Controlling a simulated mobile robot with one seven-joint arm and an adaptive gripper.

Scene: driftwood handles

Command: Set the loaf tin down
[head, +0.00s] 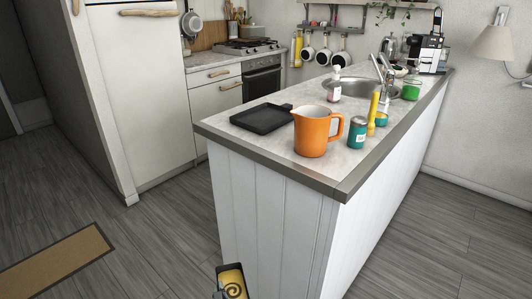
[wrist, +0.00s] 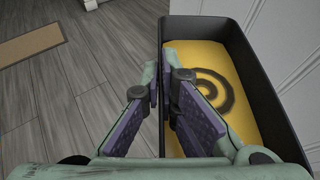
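The loaf tin (wrist: 262,90) is a black rectangular tin with a yellow filling marked by a dark spiral. It fills the right half of the wrist view. In the head view the tin (head: 230,266) shows at the bottom edge, partly cut off, in front of the counter's white panelled end. My gripper (wrist: 160,90) has its two purple-padded fingers on either side of the tin's left wall, closed on it. The tin appears held in the air, below the counter top. The gripper is mostly out of the head view.
The counter (head: 262,145) carries a black square pan (head: 262,118), an orange pitcher (head: 312,132), a teal jar (head: 357,134), a yellow bottle (head: 374,105) and a sink (head: 398,92). Its near left corner has some bare top. A tan mat (head: 50,265) lies on the floor.

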